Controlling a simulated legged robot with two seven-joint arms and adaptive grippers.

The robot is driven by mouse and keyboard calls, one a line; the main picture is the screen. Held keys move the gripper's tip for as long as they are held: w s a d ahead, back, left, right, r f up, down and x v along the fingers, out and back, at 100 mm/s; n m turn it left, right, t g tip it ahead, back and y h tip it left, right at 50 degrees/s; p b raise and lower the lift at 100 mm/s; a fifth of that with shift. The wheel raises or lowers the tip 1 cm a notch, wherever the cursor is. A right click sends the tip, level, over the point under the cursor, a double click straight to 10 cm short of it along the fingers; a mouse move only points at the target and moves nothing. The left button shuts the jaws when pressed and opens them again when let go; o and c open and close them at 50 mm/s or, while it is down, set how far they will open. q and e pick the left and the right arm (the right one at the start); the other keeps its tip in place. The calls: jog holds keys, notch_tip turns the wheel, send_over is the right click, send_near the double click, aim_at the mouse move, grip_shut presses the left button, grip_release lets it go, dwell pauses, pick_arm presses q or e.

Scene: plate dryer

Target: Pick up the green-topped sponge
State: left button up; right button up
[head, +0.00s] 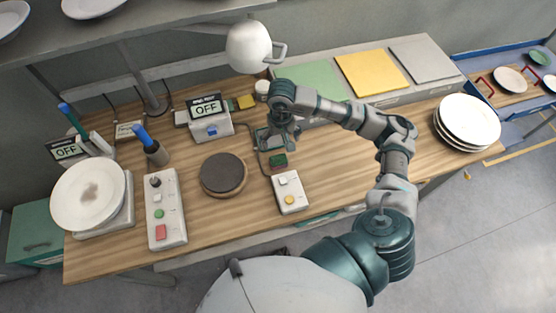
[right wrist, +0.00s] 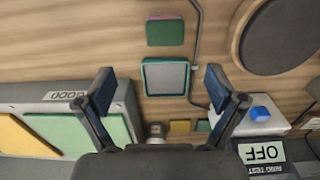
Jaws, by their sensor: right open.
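A green-topped sponge (head: 278,160) with a reddish lower side lies on the wooden bench behind a small control box. In the right wrist view the sponge (right wrist: 165,32) shows as a green block with a pink edge, beyond the fingertips. My right gripper (head: 284,142) is open and empty above the bench, close behind the sponge. In the right wrist view its two fingers (right wrist: 158,80) are spread wide, with a grey tray with a green rim (right wrist: 166,92) between them in the picture. My left gripper is not in view.
A control box (head: 290,192) stands just in front of the sponge, with a cable beside it. A dark round plate (head: 223,174) is to the left. A lamp (head: 249,47) hangs behind. Stacked white plates (head: 468,121) stand right. Bench right of the sponge is clear.

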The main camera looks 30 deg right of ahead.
aim_at(279, 159)
notch_tip(279, 159, down, 7)
jog(key=shift+f+p, duration=0.15)
jog(key=shift+p, duration=0.2)
jog(key=f, duration=0.3)
jog(key=f+p, duration=0.1)
jog(key=shift+w+a+f, duration=0.1)
jog(key=shift+a+f, duration=0.1)
jog(key=shift+a, duration=0.15)
jog(key=shift+f, duration=0.5)
jog(key=c, duration=0.8)
